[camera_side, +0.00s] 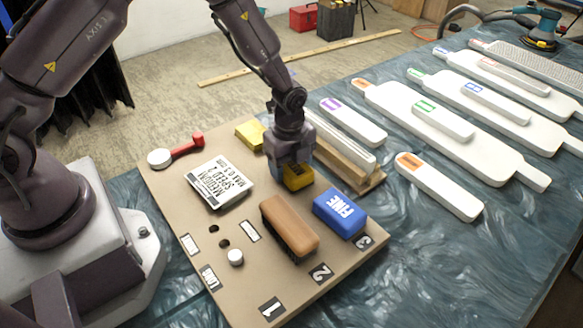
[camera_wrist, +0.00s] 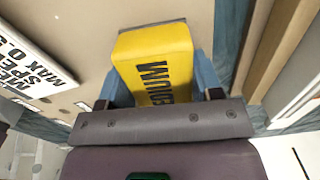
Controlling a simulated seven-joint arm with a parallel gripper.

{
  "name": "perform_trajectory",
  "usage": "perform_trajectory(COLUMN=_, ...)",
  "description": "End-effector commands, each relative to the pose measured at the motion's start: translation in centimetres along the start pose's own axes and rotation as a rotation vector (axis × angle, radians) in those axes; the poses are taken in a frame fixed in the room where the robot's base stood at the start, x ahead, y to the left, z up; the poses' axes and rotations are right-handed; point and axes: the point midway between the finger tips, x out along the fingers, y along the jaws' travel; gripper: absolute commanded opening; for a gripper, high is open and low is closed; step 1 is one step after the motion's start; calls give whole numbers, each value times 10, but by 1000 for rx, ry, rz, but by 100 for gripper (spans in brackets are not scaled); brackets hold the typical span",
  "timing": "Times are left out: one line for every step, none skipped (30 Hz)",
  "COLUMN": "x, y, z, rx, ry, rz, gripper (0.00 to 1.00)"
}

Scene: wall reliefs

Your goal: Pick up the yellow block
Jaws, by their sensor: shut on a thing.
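A yellow block (camera_side: 298,178) is in my gripper (camera_side: 292,182) in the side view, above the tan board. Another yellow block (camera_side: 250,135) lies on the far edge of the board, left of my gripper. Whether the held block touches the board cannot be told.
The tan board (camera_side: 165,205) holds a brown brush (camera_side: 289,227), a blue block marked "FINE" (camera_side: 340,212), a white sign (camera_side: 220,185), a red-handled tool (camera_side: 177,150) and a white knob (camera_side: 235,257). Wooden and white strips (camera_side: 345,160) stand close right of my gripper. Several white paddles lie farther right.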

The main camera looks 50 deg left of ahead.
Motion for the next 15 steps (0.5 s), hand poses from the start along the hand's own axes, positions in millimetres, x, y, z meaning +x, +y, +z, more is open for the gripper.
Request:
perform_trajectory(x=0, y=0, z=0, rx=0, ry=0, rz=-1, gripper=34)
perform_trajectory(x=0, y=0, z=0, rx=0, ry=0, rz=-1, gripper=34)
perform_trajectory(x=0, y=0, z=0, rx=0, ry=0, rz=-1, gripper=34)
perform_trajectory(x=0, y=0, z=0, rx=0, ry=0, rz=-1, gripper=34)
perform_trajectory(x=0, y=0, z=0, rx=0, ry=0, rz=-1, gripper=34)
perform_trajectory(x=-1, y=0, z=0, rx=0, ry=0, rz=-1, gripper=34)
perform_trajectory(x=-1, y=0, z=0, rx=0, ry=0, rz=-1, gripper=34)
perform_trajectory(x=-2, y=0, z=0, rx=0, ry=0, rz=-1, gripper=34)
perform_trajectory(x=-4, y=0, z=0, rx=0, ry=0, rz=-1, gripper=34)
perform_trajectory(x=-6, y=-1, z=0, rx=-1, ry=0, rz=-1, gripper=34)
perform_trajectory(x=-8, y=-1, z=0, rx=-1, ry=0, rz=-2, gripper=34)
perform_trajectory(x=-12, y=-1, z=0, rx=-1, ry=1, rz=-3, gripper=34)
perform_trajectory(x=-16, y=-1, z=0, rx=-1, ry=1, rz=-4, gripper=34)
perform_trajectory(x=-20, y=-1, z=0, rx=-1, ry=1, rz=-4, gripper=34)
perform_trajectory(x=-28, y=-1, z=0, rx=-1, ry=1, rz=-5, gripper=34)
